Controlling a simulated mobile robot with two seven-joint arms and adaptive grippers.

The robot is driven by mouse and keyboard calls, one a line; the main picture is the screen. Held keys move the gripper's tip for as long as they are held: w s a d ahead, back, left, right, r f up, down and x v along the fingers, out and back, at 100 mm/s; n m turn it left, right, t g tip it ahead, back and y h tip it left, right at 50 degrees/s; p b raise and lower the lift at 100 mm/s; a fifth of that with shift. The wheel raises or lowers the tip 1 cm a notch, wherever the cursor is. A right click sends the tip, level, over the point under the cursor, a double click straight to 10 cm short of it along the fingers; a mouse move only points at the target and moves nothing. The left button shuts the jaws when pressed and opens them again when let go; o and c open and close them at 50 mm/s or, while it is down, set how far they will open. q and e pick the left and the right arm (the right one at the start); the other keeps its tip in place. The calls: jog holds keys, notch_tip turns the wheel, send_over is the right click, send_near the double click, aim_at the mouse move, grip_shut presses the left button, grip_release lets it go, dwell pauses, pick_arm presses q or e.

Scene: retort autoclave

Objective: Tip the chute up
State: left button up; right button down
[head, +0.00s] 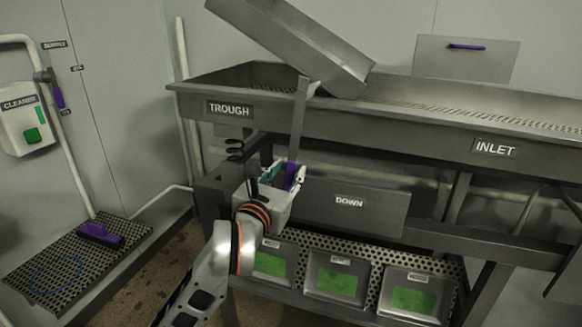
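The chute (300,40) is a grey metal channel above the trough (215,90). It is tilted, with its left end high and its right end low near the trough's rim. A flat metal lever (299,115) hangs from near its lower end and ends in a purple grip (290,174). My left gripper (285,176) is at the purple grip, with a pale finger close on its right side. The gripper body hides the grip's lower end, and whether the fingers press on it is unclear. My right gripper is not in view.
A plate marked DOWN (348,203) is just right of my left gripper. Below are several bins with green contents (337,282) on a perforated shelf. The INLET side (495,148) of the trough runs right. A purple brush (98,234) lies on a grate at left.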

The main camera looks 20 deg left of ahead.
pick_arm(q)
jog(key=shift+w, duration=1.4)
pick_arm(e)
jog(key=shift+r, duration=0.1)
pick_arm(q)
grip_shut()
